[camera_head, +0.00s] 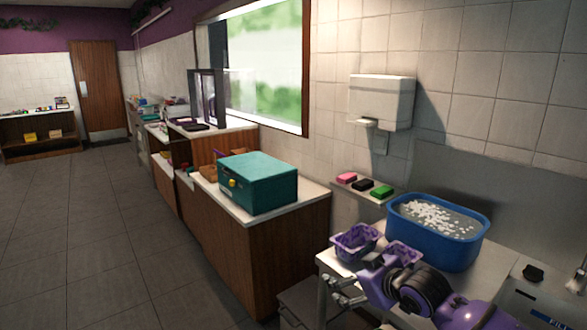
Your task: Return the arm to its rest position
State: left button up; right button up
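My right arm, purple with black joints, reaches in from the lower right corner in the head view. Its gripper (337,291) points left at the front edge of the light counter, just below the purple trays. The two metallic fingers look apart, with nothing seen between them. My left gripper is out of view.
A blue tub (410,237) of white pieces stands behind my arm. Two purple trays (340,251) are close by the gripper. A teal box (258,183) sits on the wooden counter (290,250). Pink, black and green blocks lie by the wall. The floor at left is clear.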

jog(key=s+d+f+m+h, duration=0.1)
jog(key=s+f+m, duration=0.1)
jog(key=s+f, duration=0.8)
jog(key=s+d+f+m+g+h, duration=0.1)
jog(key=s+f, duration=0.8)
jog(key=s, duration=1.1)
jog(key=s+d+f+m+g+h+p, duration=0.1)
jog(key=s+f+m, duration=0.3)
jog(key=s+f, duration=0.6)
jog(key=s+d+h, duration=0.1)
jog(key=s, duration=0.3)
jog(key=shift+s+d+f+m, duration=0.25)
jog(key=shift+s+f+m, duration=0.1)
jog(key=shift+s+m, duration=0.05)
